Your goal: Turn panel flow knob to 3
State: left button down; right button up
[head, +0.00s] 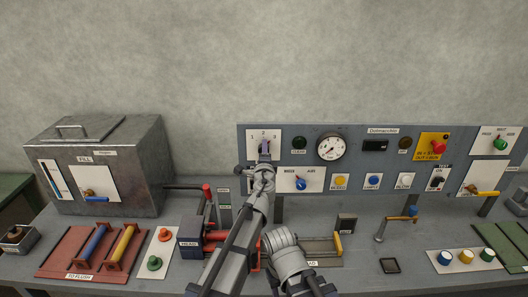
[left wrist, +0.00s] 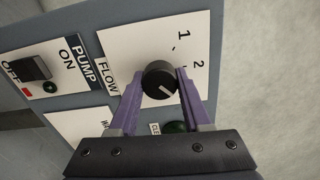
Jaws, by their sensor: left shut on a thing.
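The flow knob is a round black knob (left wrist: 159,80) with a white pointer line, on a white dial plate in the left wrist view. The plate (head: 252,134) also shows in the head view, marked 1, 2 and 3. My left gripper (head: 264,150) reaches up to the plate and hides the knob there. In the left wrist view its purple fingers (left wrist: 158,90) are shut on the knob, one on each side. The pointer line slants to the lower right, away from the printed 1 and 2. The 3 is hidden in that view. My right gripper is not in view.
A pump switch (left wrist: 30,68) sits beside the flow plate. The grey panel (head: 345,158) carries a gauge (head: 331,147), a blue selector knob (head: 301,184) and a red emergency knob (head: 438,147). A metal box (head: 130,170) stands at left. Levers and buttons crowd the bench.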

pick_arm(q)
jog(key=shift+s, duration=0.1)
dwell(0.4)
jog(key=shift+c, duration=1.8)
grip_release()
jog(key=s, duration=0.7)
jog(key=shift+s, duration=0.35)
